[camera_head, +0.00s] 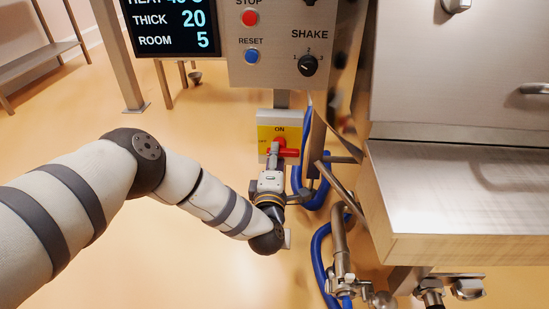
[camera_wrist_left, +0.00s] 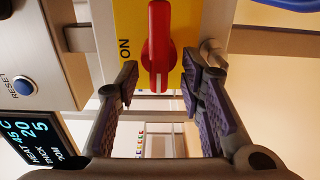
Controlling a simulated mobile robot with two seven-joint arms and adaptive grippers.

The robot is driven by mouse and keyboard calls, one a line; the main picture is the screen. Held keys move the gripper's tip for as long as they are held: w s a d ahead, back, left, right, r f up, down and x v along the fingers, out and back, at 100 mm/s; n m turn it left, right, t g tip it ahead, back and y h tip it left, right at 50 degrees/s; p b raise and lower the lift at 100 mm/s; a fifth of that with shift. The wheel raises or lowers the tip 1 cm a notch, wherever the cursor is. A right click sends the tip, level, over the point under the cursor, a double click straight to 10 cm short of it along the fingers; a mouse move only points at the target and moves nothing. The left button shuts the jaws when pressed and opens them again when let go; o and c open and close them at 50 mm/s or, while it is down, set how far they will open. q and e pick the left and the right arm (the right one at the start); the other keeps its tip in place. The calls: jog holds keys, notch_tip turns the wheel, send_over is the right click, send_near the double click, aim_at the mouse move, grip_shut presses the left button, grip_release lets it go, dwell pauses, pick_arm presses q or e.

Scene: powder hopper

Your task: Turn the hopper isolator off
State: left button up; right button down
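The hopper isolator is a yellow plate (camera_head: 265,122) on a grey box below the control panel, with a red handle (camera_head: 291,153). The ON label is above the handle; a small label at the left is too small to read surely. The handle lies sideways in the head view and runs lengthwise in the left wrist view (camera_wrist_left: 158,45). My left gripper (camera_head: 273,153) is in front of the isolator and hides part of it. In the left wrist view its fingers (camera_wrist_left: 166,82) are apart, one on each side of the handle's near end; contact is not visible. My right gripper is not in view.
The control panel (camera_head: 236,70) with a red stop button, blue reset button and shake knob is above. Blue hoses (camera_head: 318,255) and metal pipes (camera_head: 340,240) are close at the right. A steel hopper body (camera_head: 470,190) stands further right.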

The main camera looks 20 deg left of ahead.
pick_arm(q)
jog(key=shift+s, duration=0.1)
jog(key=v, duration=1.1)
jog(key=shift+s, duration=0.4)
jog(key=shift+d, duration=0.1)
